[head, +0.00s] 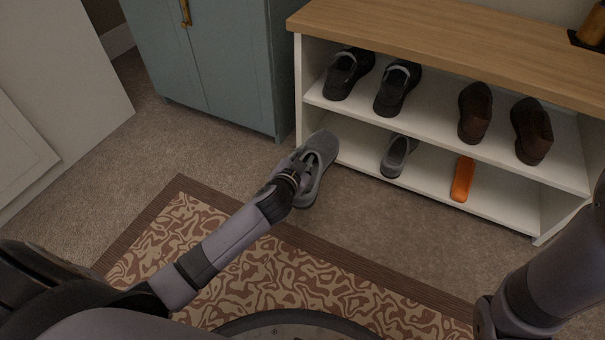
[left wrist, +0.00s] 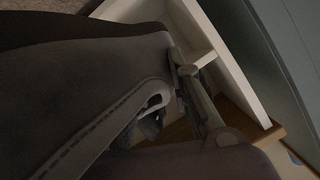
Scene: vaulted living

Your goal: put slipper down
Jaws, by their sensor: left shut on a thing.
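A grey slipper (head: 321,150) is held by my left gripper (head: 300,172) in front of the shoe rack's left end, in the head view. The slipper looks raised above the carpet, but its exact height I cannot tell. In the left wrist view the slipper (left wrist: 85,95) fills much of the picture, close to the gripper fingers (left wrist: 190,85). A second grey slipper (head: 397,156) sits on the lower shelf (head: 430,183) of the white shoe rack (head: 545,165). My right gripper is not in view; only part of that arm shows at the right edge.
An orange object (head: 462,179) lies on the lower shelf, right of the second slipper. Black shoes (head: 396,88) and brown shoes (head: 475,112) stand on the upper shelf. A blue-grey cabinet (head: 215,65) stands left of the rack. A patterned rug (head: 265,275) covers the floor in front.

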